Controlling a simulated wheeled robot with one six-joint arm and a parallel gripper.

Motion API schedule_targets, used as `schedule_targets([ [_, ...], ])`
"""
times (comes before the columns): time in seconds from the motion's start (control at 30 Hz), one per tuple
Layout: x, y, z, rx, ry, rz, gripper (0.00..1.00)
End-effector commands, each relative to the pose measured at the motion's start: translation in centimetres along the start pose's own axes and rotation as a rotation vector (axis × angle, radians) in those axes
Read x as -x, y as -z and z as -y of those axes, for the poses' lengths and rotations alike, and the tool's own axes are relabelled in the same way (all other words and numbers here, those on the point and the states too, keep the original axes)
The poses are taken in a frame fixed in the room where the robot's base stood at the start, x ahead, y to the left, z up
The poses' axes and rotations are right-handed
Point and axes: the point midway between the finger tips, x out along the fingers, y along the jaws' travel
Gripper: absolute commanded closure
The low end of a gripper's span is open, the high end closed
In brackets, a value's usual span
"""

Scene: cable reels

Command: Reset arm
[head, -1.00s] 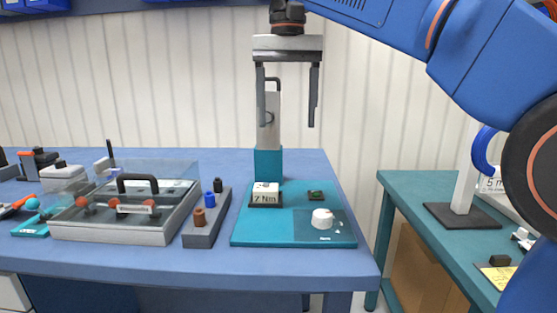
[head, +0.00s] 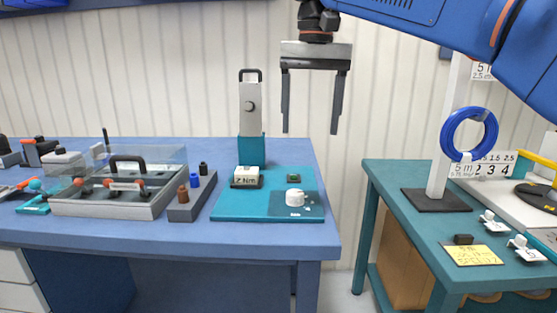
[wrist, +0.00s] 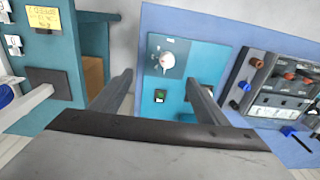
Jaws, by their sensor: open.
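My gripper (head: 311,132) hangs in the head view with its two fingers apart and pointing down, and nothing is between them. It is raised above the blue table, in front of the white wall, to the right of the grey and teal post. In the wrist view my gripper (wrist: 160,85) shows its fingers spread, with the teal mat (wrist: 172,75) and its white knob (wrist: 167,60) beyond them. My blue arm crosses the top right of the head view.
The blue table (head: 120,235) carries a teal mat (head: 230,208), a grey post (head: 251,100), a block with pegs (head: 190,202) and a clear-lidded case (head: 115,205). A teal table (head: 385,185) at right holds a stand with a blue cable coil (head: 446,140). A gap separates the tables.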

Motion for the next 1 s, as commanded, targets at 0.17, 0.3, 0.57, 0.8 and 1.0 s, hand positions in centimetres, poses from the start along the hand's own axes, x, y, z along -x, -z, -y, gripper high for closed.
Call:
schedule_targets([
  [0.17,-2.0,-1.1,-3.2,-0.001,0.012,-0.030,0.32],
  [0.3,-4.8,-2.6,-6.7,0.001,0.024,-0.069,0.32],
  [0.57,-11.8,-6.8,-13.2,0.010,0.036,-0.156,0.32],
  [0.8,-19.6,-11.6,-18.2,0.017,0.028,-0.238,0.32],
  [1.0,-26.7,-16.0,-21.5,0.024,0.009,-0.305,0.32],
])
